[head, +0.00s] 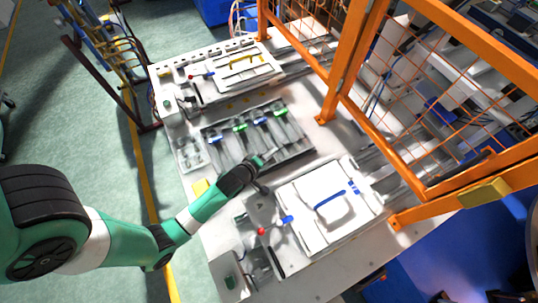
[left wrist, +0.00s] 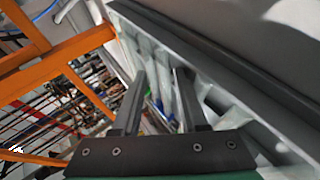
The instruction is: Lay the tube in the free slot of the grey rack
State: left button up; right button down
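The grey rack (head: 305,152) lies in the middle of the table in the head view. Tubes with blue caps (head: 215,140) and green caps (head: 240,127) lie side by side in it. I cannot tell which slot is free or pick out a separate loose tube. My left gripper (head: 270,155) is over the rack's near edge. In the left wrist view, its two fingers (left wrist: 160,75) stand apart with no tube visible held between them. Small blue and green spots show behind the fingers, beside a long dark edge. My right gripper is not in view.
A white press with a blue handle (head: 330,200) stands nearer, and one with a yellow handle (head: 245,62) stands farther. A red-knobbed lever (head: 261,232) is beside the near press. A small pale tray (head: 190,153) lies left of the rack. An orange mesh fence (head: 347,60) borders the right side.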

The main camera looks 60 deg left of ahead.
pick_arm(q)
jog(key=shift+s+f, duration=0.2)
jog(key=shift+f, duration=0.15)
jog(key=shift+s+d+r, duration=0.15)
jog(key=shift+s+r, duration=0.05)
jog(key=shift+r, duration=0.05)
jog(key=p+v, duration=0.1)
jog(key=v, duration=1)
jog(key=shift+r, duration=0.15)
jog(key=shift+w+r, duration=0.1)
jog(key=shift+w, duration=0.1)
